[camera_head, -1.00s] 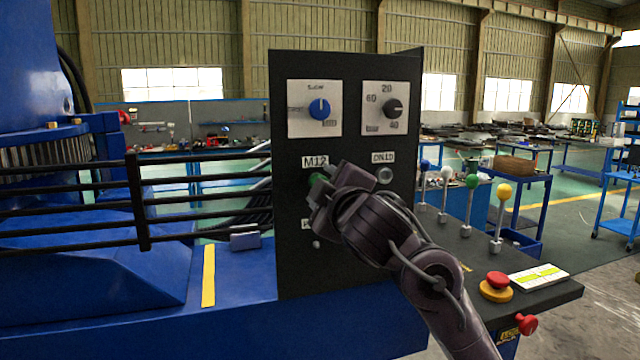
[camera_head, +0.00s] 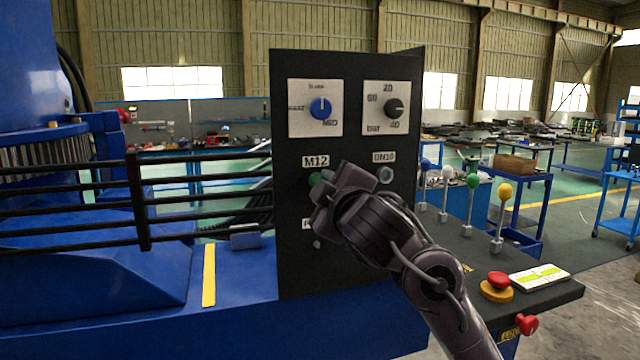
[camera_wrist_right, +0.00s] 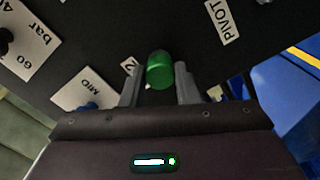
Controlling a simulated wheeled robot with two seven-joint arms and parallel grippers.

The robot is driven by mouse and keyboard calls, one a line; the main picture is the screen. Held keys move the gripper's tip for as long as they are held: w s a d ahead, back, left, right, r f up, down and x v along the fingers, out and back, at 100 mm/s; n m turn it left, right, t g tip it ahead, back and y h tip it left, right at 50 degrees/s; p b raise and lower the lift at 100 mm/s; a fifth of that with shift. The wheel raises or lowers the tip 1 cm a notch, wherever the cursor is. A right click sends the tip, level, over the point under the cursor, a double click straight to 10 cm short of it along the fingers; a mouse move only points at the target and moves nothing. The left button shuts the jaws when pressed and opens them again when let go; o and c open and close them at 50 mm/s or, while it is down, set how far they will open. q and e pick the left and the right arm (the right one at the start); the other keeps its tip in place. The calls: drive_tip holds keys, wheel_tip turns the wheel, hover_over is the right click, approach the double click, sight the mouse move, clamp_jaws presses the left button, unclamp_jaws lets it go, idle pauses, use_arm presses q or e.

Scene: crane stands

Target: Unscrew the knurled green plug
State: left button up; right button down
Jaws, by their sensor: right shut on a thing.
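The green plug (camera_head: 315,179) sits on the dark panel (camera_head: 290,262) just under the M12 label (camera_head: 315,161). In the head view most of it is hidden behind my right gripper (camera_head: 322,190). In the right wrist view the plug (camera_wrist_right: 160,70) stands between the two fingers of my right gripper (camera_wrist_right: 160,84), which is shut on it. The plug still meets the panel face there; its thread is not visible. My left gripper is not in view.
A blue knob (camera_head: 320,108) and a black knob (camera_head: 394,108) are above on the panel. A DN10 fitting (camera_head: 385,175) is right of the gripper. Levers with coloured balls (camera_head: 504,191) and a red button (camera_head: 498,279) stand on the console at right. A black railing (camera_head: 140,205) is at left.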

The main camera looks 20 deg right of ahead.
drive_tip(key=n, duration=0.5)
drive_tip(key=shift+p, duration=0.3)
drive_tip(key=n, duration=0.5)
drive_tip(key=shift+f, duration=0.1)
drive_tip(key=n+b, duration=0.1)
drive_tip(key=n, duration=0.4)
drive_tip(key=shift+n, duration=0.3)
